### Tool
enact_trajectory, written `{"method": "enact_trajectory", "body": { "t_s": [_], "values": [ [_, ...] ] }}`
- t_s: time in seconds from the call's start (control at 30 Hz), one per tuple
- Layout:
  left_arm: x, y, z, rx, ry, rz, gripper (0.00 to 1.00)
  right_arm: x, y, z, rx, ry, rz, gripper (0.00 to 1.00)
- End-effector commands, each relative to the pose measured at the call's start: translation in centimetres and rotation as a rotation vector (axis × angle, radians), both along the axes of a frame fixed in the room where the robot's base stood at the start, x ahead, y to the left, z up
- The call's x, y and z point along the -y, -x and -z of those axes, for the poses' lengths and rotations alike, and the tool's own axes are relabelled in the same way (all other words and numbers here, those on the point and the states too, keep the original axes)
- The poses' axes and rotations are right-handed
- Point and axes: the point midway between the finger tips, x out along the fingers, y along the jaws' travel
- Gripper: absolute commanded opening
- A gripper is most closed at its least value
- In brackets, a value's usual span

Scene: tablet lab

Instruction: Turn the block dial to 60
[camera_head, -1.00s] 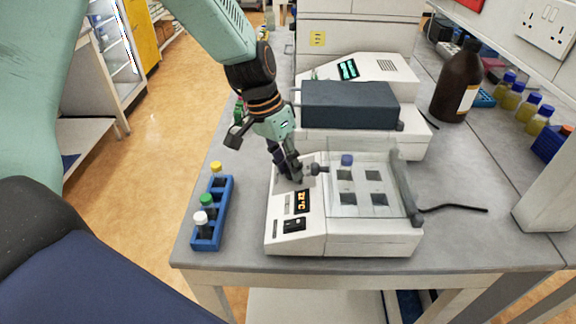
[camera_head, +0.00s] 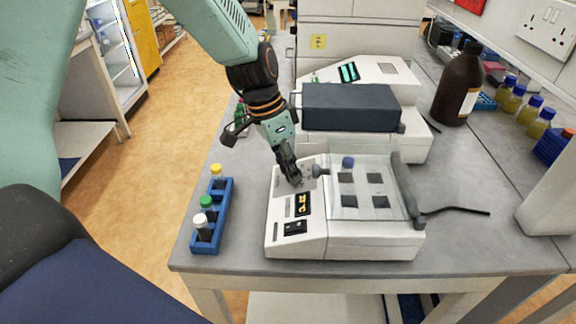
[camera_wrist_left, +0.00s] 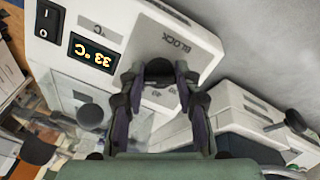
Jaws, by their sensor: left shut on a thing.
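The block heater (camera_head: 345,243) is a white bench unit with a clear lid and an orange display (camera_head: 303,204). In the left wrist view the display (camera_wrist_left: 92,53) appears to read 33 °C. My left gripper (camera_head: 294,180) reaches down to the heater's control panel. In the wrist view its fingers (camera_wrist_left: 160,88) are shut on the dark block dial (camera_wrist_left: 159,70), one on each side. The word BLOCK (camera_wrist_left: 175,43) is printed beside the dial. A number like 40 shows between the fingers; the dial's pointer is hidden. My right gripper is not in view.
A blue rack (camera_head: 211,238) with several capped vials stands left of the heater. A larger device with a dark block (camera_head: 350,106) is behind it. A brown bottle (camera_head: 457,85) stands at the back right.

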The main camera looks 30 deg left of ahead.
Motion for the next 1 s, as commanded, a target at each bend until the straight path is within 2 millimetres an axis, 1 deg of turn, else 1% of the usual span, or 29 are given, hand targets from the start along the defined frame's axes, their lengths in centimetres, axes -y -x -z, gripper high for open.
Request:
{"method": "enact_trajectory", "body": {
  "t_s": [0.03,0.07,0.1,0.33,0.37,0.63,0.73,0.87,1.0],
  "values": [
    [-0.1,-0.4,-0.4,0.013,-0.002,-0.002,0.01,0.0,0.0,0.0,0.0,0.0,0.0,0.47],
    [-0.1,-0.4,-0.4,0.013,-0.002,-0.002,0.01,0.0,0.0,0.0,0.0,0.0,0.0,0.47],
    [-0.1,-0.4,-0.4,0.013,-0.001,-0.003,0.34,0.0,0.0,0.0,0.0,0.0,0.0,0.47],
    [-0.1,-0.2,-0.2,0.007,-0.001,-0.002,0.54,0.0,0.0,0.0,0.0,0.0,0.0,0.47],
    [0.0,-0.2,-0.2,0.006,0.0,-0.002,0.55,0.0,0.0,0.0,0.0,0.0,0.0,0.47],
    [0.0,-0.1,-0.1,0.002,0.0,-0.002,0.55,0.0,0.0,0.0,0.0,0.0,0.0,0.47],
    [-0.1,-0.1,-0.6,0.004,0.001,-0.003,0.55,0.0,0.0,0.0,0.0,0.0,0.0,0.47],
    [-0.6,0.0,-2.4,0.007,0.002,-0.004,0.55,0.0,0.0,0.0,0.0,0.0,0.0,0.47],
    [-1.4,0.2,-5.2,0.009,0.002,-0.002,0.55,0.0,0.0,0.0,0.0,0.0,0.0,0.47]
  ]
}}
